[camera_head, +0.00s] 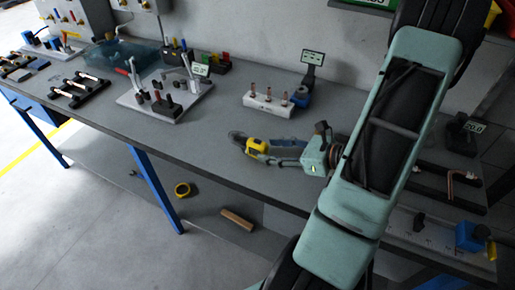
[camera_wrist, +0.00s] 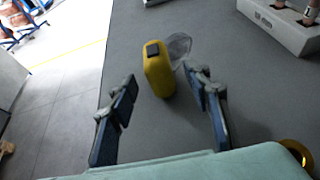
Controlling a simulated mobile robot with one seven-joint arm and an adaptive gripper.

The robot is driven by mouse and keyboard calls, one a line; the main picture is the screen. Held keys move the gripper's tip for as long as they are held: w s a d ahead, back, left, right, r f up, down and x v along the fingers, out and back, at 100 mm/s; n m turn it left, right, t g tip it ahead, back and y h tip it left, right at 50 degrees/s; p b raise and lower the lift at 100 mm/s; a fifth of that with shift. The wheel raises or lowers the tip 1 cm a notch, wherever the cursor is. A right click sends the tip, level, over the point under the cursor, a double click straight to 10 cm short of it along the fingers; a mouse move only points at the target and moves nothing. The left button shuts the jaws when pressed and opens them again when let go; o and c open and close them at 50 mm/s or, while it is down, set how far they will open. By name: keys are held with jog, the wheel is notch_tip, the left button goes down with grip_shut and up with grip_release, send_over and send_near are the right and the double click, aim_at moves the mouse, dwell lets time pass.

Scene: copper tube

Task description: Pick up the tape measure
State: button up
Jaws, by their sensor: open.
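The yellow tape measure (camera_head: 256,146) with a dark patch on it sits on the grey bench near its front edge. In the wrist view the tape measure (camera_wrist: 157,75) stands ahead, roughly centred between the fingertips. My gripper (camera_head: 274,151) is open and empty, coming from the right, with its tips close to the tape measure. In the wrist view my gripper (camera_wrist: 162,96) has one finger on each side. I cannot tell whether either finger touches it. The head view partly hides the tape measure's side nearest the fingers.
A clear object (camera_wrist: 180,46) lies right beside the tape measure on its far side. A white block with copper fittings (camera_head: 268,102) stands behind. A grey fixture plate (camera_head: 140,103) is to the left. A yellow roll (camera_head: 183,190) lies on the lower shelf. Bare bench lies left of the tape measure.

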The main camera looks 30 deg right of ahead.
aim_at(257, 148)
jog(key=x, duration=0.2)
jog(key=p+x, duration=0.1)
jog(key=x, duration=0.2)
jog(key=shift+w+a+r, duration=0.15)
jog(key=shift+w+a, duration=0.05)
grip_shut()
